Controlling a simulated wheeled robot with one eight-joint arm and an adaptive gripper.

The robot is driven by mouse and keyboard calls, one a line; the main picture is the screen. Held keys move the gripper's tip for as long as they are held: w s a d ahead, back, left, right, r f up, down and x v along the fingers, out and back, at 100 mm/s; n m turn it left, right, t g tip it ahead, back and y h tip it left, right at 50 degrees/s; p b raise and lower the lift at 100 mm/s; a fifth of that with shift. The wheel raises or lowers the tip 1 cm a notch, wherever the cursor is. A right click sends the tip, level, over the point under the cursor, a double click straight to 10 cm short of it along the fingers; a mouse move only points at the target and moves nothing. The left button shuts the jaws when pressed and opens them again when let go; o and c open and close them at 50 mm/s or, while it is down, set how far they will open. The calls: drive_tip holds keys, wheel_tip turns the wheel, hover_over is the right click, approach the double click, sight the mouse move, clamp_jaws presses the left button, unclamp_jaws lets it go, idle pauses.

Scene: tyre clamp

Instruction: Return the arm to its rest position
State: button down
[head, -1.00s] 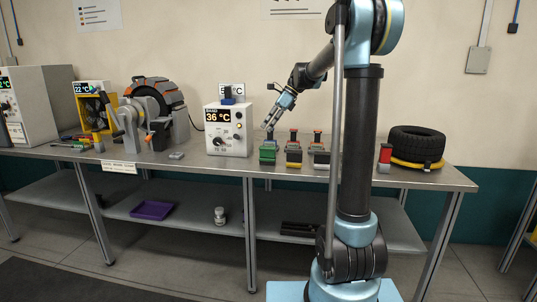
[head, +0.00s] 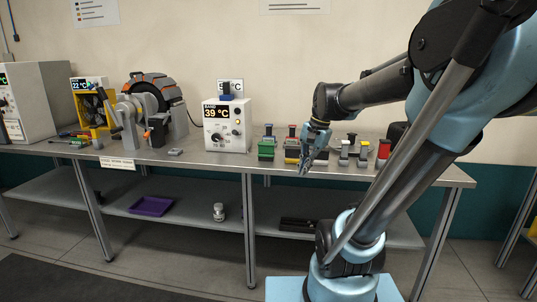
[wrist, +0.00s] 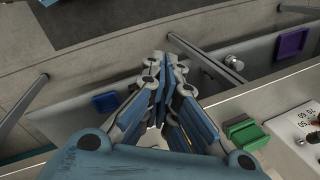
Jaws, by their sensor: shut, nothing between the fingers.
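My gripper (head: 304,169) hangs near the front edge of the bench (head: 225,165), in front of the row of coloured blocks. Its fingers point downward and are closed together with nothing between them. In the wrist view my gripper (wrist: 160,60) shows its blue and grey fingers together, over the area in front of the bench and the lower shelf. My arm leans to the right and reaches back left toward the bench. It covers most of the black tyre (head: 397,131) at the right end.
The white control box (head: 226,127) reads 39 °C. A green block (head: 266,151) stands beside it and shows close by in the wrist view (wrist: 245,133). A red cylinder (head: 383,150) stands near my arm.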

drive_tip(key=s+d+f+n+h, duration=0.1)
drive_tip(key=s+d+f+n, duration=0.2)
drive_tip(key=s+f, duration=0.3)
drive_tip(key=s+d+f+n+t+h, duration=0.1)
drive_tip(key=s+d+f+n, duration=0.2)
drive_tip(key=s+f, duration=0.3)
drive_tip(key=shift+s+d+f+n+h, duration=0.3)
drive_tip(key=shift+d+f+n, duration=0.15)
drive_tip(key=shift+n, duration=0.25)
drive_tip(key=shift+w, duration=0.1)
drive_tip(key=shift+w+f, duration=0.25)
drive_tip(key=shift+w, duration=0.2)
